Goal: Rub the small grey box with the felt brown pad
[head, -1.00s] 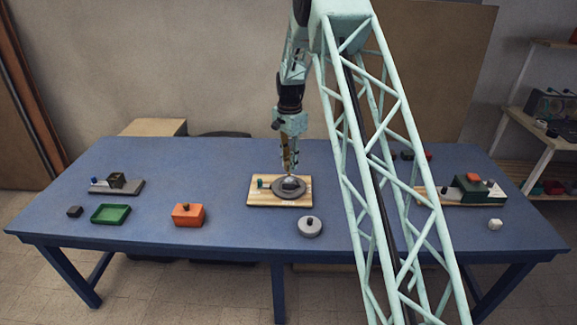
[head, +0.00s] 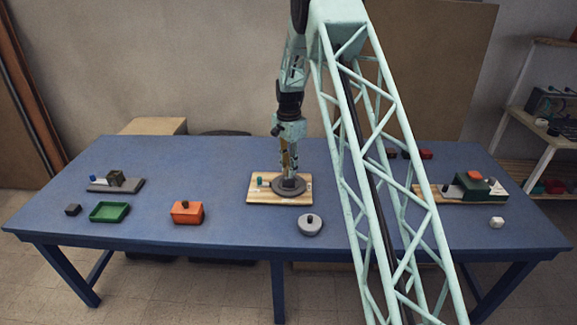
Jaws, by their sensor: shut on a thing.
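My gripper (head: 289,174) points down over the wooden board (head: 257,199) at the middle of the blue table. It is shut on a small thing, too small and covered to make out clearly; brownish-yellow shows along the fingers. The fingertips are right at the middle of a dark grey round disc (head: 291,191) on the board. The small grey piece at the disc's middle is mostly hidden by the gripper. I cannot tell whether the held thing touches it. I cannot clearly pick out the brown felt pad.
A green tray (head: 110,212), an orange box (head: 187,213) with a dark knob, and a dark cube (head: 73,210) stand front left. A grey round lidded piece (head: 310,225) is near the front. My lattice arm link hides part of the table's right side.

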